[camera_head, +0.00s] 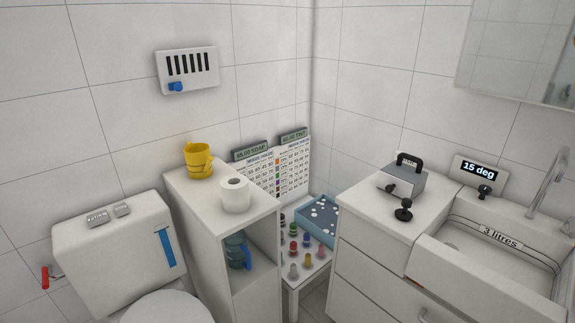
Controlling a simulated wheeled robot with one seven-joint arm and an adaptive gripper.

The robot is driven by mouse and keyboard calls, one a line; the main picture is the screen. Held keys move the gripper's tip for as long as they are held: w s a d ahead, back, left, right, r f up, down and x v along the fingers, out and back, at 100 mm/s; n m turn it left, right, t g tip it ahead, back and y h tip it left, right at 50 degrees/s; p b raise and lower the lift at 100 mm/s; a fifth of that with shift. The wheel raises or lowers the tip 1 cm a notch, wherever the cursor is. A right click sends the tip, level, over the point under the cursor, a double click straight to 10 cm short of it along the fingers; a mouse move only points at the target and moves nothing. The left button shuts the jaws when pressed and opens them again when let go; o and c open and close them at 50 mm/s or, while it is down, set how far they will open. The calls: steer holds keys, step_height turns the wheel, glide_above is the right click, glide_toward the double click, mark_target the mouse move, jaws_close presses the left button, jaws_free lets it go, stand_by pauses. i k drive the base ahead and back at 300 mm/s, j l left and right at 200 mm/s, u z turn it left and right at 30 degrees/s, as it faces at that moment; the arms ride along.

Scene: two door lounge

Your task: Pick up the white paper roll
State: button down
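The white paper roll (235,196) stands upright on top of a narrow white shelf unit (205,203), near its right edge. Its core hole shows at the top. A yellow cup (198,161) stands behind it to the left on the same top, apart from it. Nothing covers the roll. My gripper is not in this view.
A white toilet (108,250) stands left of the shelf unit. A blue jug (236,250) sits in the unit's open compartment. Right of it are a low table with several coloured pegs (293,247), a blue tray (319,222), and a counter (372,213) with a sink.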

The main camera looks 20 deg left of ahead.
mark_target(235, 188)
steer(key=u, duration=1.25)
steer(key=i+l+u, duration=0.15)
steer(key=i+l, duration=0.25)
steer(key=i, duration=0.3)
steer(key=i+l+u, duration=0.2)
steer(key=i+l, duration=0.25)
steer(key=i, duration=0.2)
